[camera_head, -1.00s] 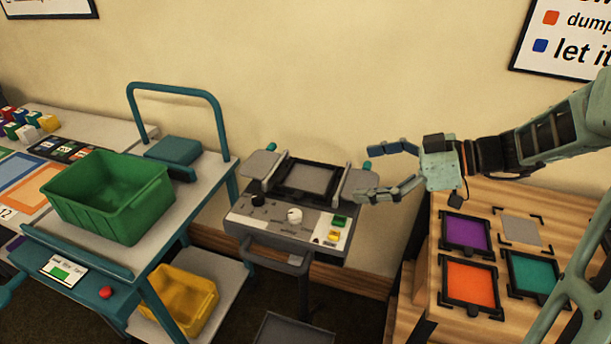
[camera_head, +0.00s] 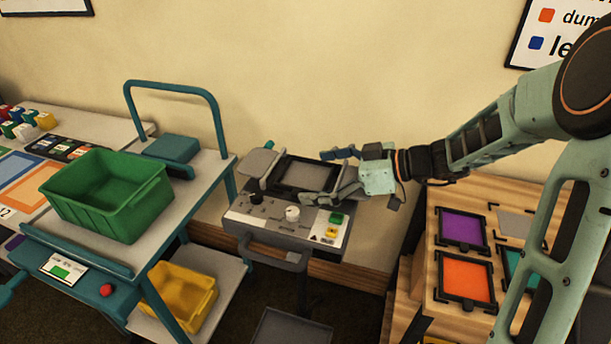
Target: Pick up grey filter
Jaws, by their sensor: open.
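The grey filter (camera_head: 303,177), a flat grey panel in a black frame, sits on top of the machine (camera_head: 270,217) with knobs and coloured buttons in the middle of the head view. My gripper (camera_head: 318,177) is open at the filter's right side, fingers pointing left. One finger is toward the back and the other toward the front. The fingers overlap the right edge of the filter in the picture. I cannot tell whether they touch it. The machine's right side pad is hidden behind my gripper.
A wooden stand (camera_head: 430,309) at right holds a purple filter (camera_head: 461,229), an orange filter (camera_head: 467,280) and a partly hidden teal filter (camera_head: 511,265). A cart with a green bin (camera_head: 108,195) and a yellow bin (camera_head: 183,295) stands at left. The wall is close behind.

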